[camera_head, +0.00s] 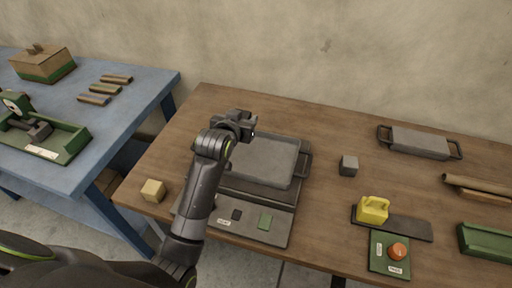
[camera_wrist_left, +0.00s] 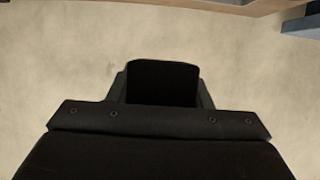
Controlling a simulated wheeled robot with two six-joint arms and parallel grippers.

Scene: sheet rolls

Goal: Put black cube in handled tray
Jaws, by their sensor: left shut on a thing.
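My left gripper (camera_head: 240,124) is raised at the back left corner of the grey tray on the scale, in front of the wall. It is shut on a dark block, which I take to be the black cube (camera_wrist_left: 163,82); in the left wrist view it shows as a plain black shape at the gripper's end. In the head view the gripper largely hides it. A grey tray with a handle on each end (camera_head: 420,143) lies at the back right. Another grey tray (camera_head: 262,160), with a handle visible at its right, rests on the scale. My right gripper is not in view.
A grey cube (camera_head: 348,165) stands between the trays. A tan cube (camera_head: 153,190) sits near the left edge. A blue table (camera_head: 120,125) stands left.

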